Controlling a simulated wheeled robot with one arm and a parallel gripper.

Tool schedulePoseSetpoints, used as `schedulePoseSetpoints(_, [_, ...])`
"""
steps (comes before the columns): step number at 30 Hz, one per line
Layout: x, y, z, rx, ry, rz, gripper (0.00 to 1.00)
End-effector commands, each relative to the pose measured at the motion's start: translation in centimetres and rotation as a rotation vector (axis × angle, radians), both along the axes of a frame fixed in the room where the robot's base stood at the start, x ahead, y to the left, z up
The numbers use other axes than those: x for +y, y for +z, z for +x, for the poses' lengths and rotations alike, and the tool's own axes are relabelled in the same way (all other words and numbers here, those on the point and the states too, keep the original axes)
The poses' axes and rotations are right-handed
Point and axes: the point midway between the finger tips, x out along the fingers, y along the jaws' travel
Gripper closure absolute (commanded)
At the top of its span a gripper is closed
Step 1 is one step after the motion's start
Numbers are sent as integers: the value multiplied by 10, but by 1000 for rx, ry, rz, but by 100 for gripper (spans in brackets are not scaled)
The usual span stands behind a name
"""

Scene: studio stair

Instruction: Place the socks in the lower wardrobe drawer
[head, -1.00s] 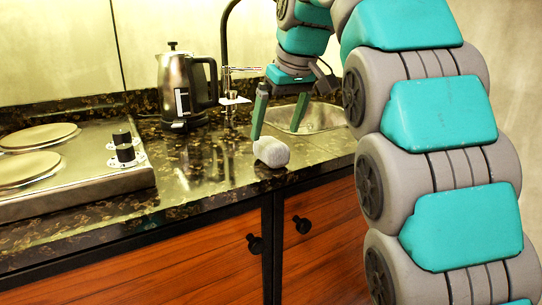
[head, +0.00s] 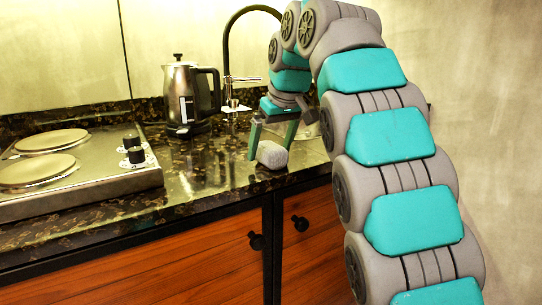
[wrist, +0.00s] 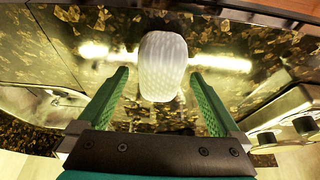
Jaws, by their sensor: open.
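The socks appear as one rolled, whitish-grey bundle (head: 272,155) on the dark stone counter near its front edge. In the wrist view the bundle (wrist: 163,66) lies ahead of the fingertips, roughly centred between them. My gripper (head: 268,152) is open above the counter, its green fingers pointing down around or just behind the bundle. In the wrist view my gripper (wrist: 160,78) shows both fingers apart, with no clear contact on the bundle. No wardrobe or wardrobe drawer can be identified in these views.
A kettle (head: 190,95) stands behind and left of the bundle. A two-plate hob (head: 75,185) fills the counter's left. A black tap (head: 228,50) rises at the back; my arm mostly hides the sink. Wooden cupboard fronts (head: 150,265) with black knobs are below.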

Motion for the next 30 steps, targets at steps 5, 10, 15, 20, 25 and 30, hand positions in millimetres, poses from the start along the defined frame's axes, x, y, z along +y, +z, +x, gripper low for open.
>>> schedulePoseSetpoints(5, [0, -3, 0, 1, 0, 0, 0])
schedulePoseSetpoints(10, [0, -5, 0, 1, 0, 0, 0])
schedulePoseSetpoints(15, [0, -5, 0, 1, 0, 0, 0])
schedulePoseSetpoints(20, [0, -5, 0, 1, 0, 0, 8])
schedulePoseSetpoints(25, [0, -5, 0, 0, 0, 0, 27])
schedulePoseSetpoints(30, [0, -5, 0, 1, 0, -1, 46])
